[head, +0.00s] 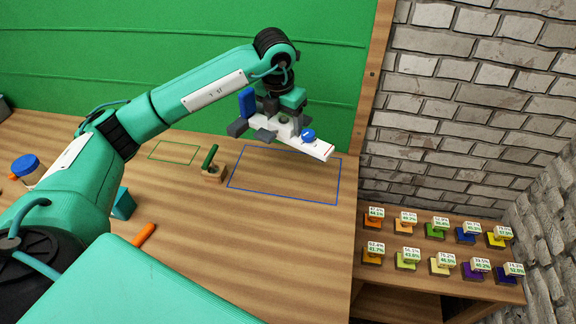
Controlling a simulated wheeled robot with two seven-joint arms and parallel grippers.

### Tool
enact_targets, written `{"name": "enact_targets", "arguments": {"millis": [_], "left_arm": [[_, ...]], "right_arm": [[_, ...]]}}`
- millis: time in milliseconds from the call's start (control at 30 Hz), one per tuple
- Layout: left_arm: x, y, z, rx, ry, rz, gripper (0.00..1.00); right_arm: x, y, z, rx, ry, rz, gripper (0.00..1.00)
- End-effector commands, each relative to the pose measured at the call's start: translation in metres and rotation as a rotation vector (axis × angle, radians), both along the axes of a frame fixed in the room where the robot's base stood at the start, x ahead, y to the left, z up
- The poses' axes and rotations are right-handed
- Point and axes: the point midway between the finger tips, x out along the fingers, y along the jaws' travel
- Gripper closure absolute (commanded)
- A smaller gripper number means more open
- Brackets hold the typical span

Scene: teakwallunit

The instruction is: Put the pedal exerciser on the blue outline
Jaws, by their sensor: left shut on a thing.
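My left gripper (287,115) is shut on the pedal exerciser (318,148). The exerciser has a pale grey-white body with dark grey parts and a blue pedal (247,102) at each side. It is held above the wooden top, in front of the green wall, and covers part of the back edge of the blue outline (282,196). The blue outline is a thin rectangle drawn on the wood, and its inside is bare. The fingertips are partly hidden by the exerciser and wrist. My right gripper is not in view.
A wooden block with a green handle (211,157) stands just left of the blue outline. A green outline (175,152) lies farther left. A jar with a blue lid (25,165) is at far left. Several small coloured items with tags (437,228) stand on a lower shelf at right.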

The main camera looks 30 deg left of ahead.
Motion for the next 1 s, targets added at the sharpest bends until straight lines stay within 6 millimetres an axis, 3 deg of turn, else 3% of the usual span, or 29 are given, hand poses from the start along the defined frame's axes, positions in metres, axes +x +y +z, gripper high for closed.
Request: {"name": "enact_targets", "arguments": {"millis": [200,400,1000], "left_arm": [[-0.001,0.0,-0.057,0.001,0.005,0.0,0.72],[0.0,0.0,-0.102,0.0,0.002,0.001,0.72],[0.0,-0.001,-0.164,-0.001,-0.002,0.0,0.72]], "right_arm": [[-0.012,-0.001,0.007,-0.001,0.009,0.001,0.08],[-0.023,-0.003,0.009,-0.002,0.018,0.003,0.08],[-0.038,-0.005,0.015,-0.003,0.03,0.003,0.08]]}}
